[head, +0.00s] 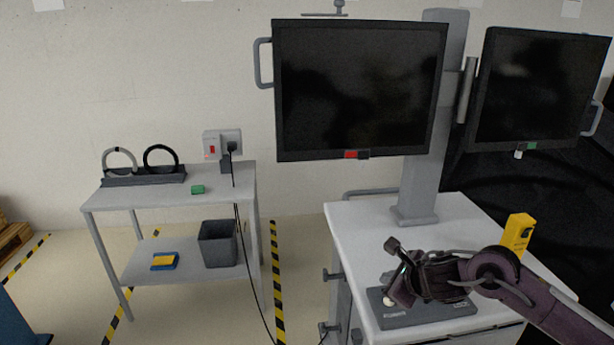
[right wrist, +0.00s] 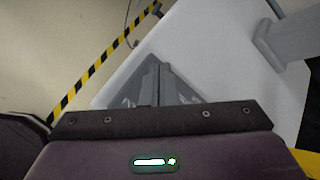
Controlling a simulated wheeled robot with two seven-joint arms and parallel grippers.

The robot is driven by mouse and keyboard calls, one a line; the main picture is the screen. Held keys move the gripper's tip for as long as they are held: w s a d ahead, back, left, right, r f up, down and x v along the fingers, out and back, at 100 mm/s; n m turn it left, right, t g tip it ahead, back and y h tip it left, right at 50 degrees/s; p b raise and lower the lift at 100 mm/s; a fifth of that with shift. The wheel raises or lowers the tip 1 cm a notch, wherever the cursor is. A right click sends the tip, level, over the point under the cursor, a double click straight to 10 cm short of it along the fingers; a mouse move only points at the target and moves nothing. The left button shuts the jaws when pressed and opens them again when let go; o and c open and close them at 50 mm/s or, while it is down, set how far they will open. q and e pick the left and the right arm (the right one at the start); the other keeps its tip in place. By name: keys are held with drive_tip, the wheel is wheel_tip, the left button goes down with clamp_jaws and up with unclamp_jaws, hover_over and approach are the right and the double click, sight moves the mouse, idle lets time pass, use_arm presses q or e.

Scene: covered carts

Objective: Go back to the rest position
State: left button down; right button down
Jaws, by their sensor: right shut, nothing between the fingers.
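My right arm comes in from the right in the head view, and my right gripper (head: 391,284) is over the white cart top (head: 365,222). In the right wrist view, the two grey fingers of the right gripper (right wrist: 151,72) lie together, with nothing between them. The white cart top (right wrist: 215,55) lies beyond them. A grey base plate (head: 425,317) with a small white round part lies on the cart below the gripper, partly covered by my arm. I cannot tell the gap between gripper and plate. My left gripper is not in view.
A monitor (head: 360,90) and a second screen (head: 535,90) stand on a column (head: 424,180) behind my right arm. A yellow box (head: 518,231) is close to the forearm. A grey side table (head: 225,178) stands left, with free floor between it and the cart.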

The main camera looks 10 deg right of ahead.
drive_tip(key=s+a+f+m, duration=0.4)
drive_tip(key=s+a+m, duration=0.8)
drive_tip(key=m, duration=0.9)
drive_tip(key=s+d+f+m+g+h, duration=0.1)
drive_tip(key=s+d+f+m+g, duration=0.25)
drive_tip(key=s+m, duration=0.65)
drive_tip(key=s+d+f+m+g+h, duration=0.15)
drive_tip(key=s+d+m, duration=0.35)
drive_tip(key=m, duration=0.8)
wheel_tip(320, 180, down, 30)
drive_tip(key=s+a+g, duration=0.1)
drive_tip(key=s+g, duration=0.1)
drive_tip(key=s+d+f+g+b, duration=0.1)
drive_tip(key=s+d+f, duration=0.2)
drive_tip(key=s+f, duration=1.7)
drive_tip(key=shift+s+d, duration=0.2)
drive_tip(key=shift+s, duration=0.15)
